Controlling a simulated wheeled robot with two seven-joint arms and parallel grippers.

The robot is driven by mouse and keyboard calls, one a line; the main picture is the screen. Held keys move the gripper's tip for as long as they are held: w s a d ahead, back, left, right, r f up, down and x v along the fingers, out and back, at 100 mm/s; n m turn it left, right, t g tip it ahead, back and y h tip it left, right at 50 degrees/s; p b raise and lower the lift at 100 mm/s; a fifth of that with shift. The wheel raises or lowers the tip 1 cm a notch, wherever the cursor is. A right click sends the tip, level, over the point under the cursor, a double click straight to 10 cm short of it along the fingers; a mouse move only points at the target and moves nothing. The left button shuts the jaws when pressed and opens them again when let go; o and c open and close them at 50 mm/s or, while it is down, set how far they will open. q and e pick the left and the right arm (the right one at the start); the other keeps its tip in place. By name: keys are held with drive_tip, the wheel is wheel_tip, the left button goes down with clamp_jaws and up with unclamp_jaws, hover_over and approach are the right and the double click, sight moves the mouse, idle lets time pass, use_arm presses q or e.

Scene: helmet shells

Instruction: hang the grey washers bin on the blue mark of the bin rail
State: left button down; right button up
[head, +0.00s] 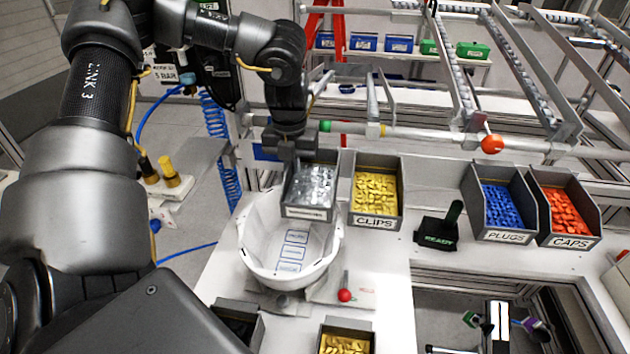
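The grey washers bin (309,212), full of silvery washers, is in the head view, above the back right rim of the white helmet shell (252,250). My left gripper (293,150) reaches down from above to the bin's back wall and appears shut on it; the fingertips are partly hidden. The bin rail (430,134) runs across behind the bins, with a green mark (325,126) and a yellow mark (382,130). A small blue patch (265,152) shows left of my gripper; I cannot tell whether it is the rail's blue mark. My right gripper is not in view.
The clips bin (375,222) stands close right of the washers bin. The plugs bin (503,236) and caps bin (570,240) stand further right, past a black stand marked ready (437,240). A red-knobbed lever (345,295) is beside the shell.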

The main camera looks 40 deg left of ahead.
sight(281, 199)
use_arm(q)
drive_tip(key=shift+r+p, duration=0.3)
drive_tip(key=shift+r, duration=1.2)
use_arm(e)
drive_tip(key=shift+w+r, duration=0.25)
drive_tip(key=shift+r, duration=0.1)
